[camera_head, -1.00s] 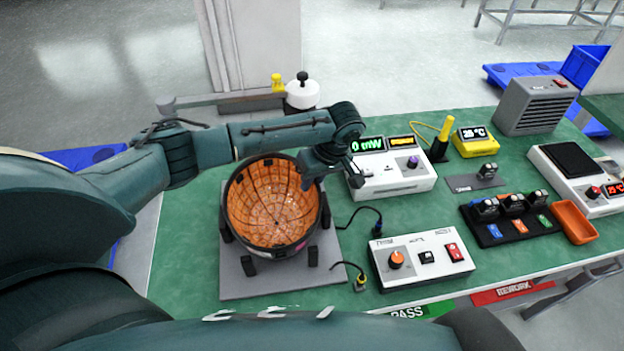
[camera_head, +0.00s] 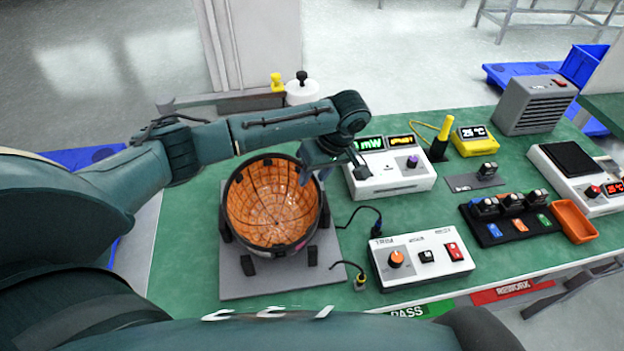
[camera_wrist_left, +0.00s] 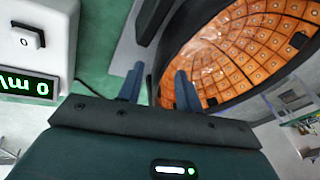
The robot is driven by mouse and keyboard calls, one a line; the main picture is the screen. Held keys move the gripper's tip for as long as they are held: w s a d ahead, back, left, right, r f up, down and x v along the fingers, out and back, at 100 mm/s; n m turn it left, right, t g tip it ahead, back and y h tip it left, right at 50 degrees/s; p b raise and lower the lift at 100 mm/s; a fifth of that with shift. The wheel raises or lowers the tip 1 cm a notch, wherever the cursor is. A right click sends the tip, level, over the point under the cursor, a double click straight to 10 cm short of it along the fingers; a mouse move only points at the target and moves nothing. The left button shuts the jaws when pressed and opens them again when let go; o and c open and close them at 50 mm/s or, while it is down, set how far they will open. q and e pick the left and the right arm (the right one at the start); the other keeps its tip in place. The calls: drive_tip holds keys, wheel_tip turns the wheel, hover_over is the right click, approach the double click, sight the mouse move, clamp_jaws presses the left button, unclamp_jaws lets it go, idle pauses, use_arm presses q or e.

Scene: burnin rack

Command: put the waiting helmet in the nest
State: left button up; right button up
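The helmet (camera_head: 270,205) is an upturned dark bowl lined with orange tiles. It sits among several black posts on a grey plate (camera_head: 235,285), which looks like the nest; how fully it is seated I cannot tell. My left gripper (camera_head: 318,174) is at the helmet's upper right rim. In the left wrist view my left gripper (camera_wrist_left: 158,88) shows two separated fingers with nothing held between them. One finger overlaps the helmet's dark rim in that view; contact is unclear. The orange lining (camera_wrist_left: 235,50) fills the upper right there. My right gripper is not in view.
A white power meter (camera_head: 392,180) stands right of my left gripper. A white control box (camera_head: 420,257) and short cables with plugs (camera_head: 360,283) lie right of the plate. A black tray of small modules (camera_head: 510,228) and an orange bin (camera_head: 573,222) are farther right.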

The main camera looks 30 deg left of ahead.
use_arm(q)
drive_tip(key=v, duration=0.9)
drive_tip(key=shift+d+r+p, duration=0.15)
drive_tip(key=shift+r+p, duration=0.15)
drive_tip(key=shift+p, duration=0.05)
